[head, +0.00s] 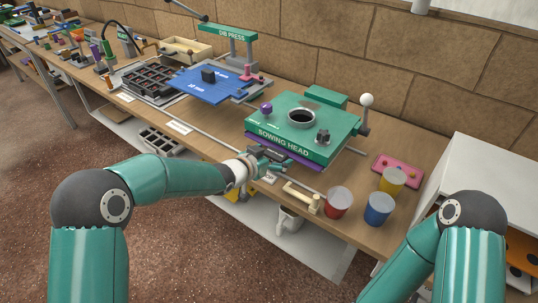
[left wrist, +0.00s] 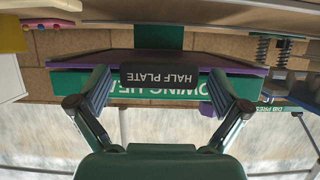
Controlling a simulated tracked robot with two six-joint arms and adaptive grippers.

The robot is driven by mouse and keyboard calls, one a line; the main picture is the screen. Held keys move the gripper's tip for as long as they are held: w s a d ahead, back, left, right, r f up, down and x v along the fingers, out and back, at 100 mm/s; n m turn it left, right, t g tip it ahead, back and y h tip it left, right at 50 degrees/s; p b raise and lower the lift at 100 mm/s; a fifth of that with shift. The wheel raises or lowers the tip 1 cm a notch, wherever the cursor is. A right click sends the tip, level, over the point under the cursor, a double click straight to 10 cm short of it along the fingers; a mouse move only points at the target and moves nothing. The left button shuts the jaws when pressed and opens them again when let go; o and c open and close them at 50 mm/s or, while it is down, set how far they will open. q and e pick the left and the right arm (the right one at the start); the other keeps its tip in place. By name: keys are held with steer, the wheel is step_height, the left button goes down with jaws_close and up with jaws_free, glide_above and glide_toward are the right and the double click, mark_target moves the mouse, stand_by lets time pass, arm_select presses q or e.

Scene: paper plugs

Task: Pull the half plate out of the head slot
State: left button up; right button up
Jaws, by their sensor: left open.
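The green sowing head (head: 285,125) stands on the bench with a round dark-centred opening on top. The purple half plate (head: 312,164) shows as a thin edge under its front. In the left wrist view, which is upside down, the half plate (left wrist: 112,64) has a dark front tab (left wrist: 160,76) lettered HALF PLATE. My left gripper (head: 272,157) is at the front of the sowing head. Its fingers are open, and the left wrist view shows the gripper (left wrist: 160,104) with one finger on each side of the tab, apart from it. My right gripper is out of view.
Red (head: 338,202), blue (head: 378,208) and yellow (head: 392,180) pots and a pale wooden handle piece (head: 302,196) stand right of the gripper. A pink tray (head: 398,168) lies behind. A ball-topped lever (head: 366,110) rises beside the head. The blue plate (head: 212,84) is left.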

arm_select(q)
steer(key=shift+c, duration=0.3)
steer(key=c, duration=1.3)
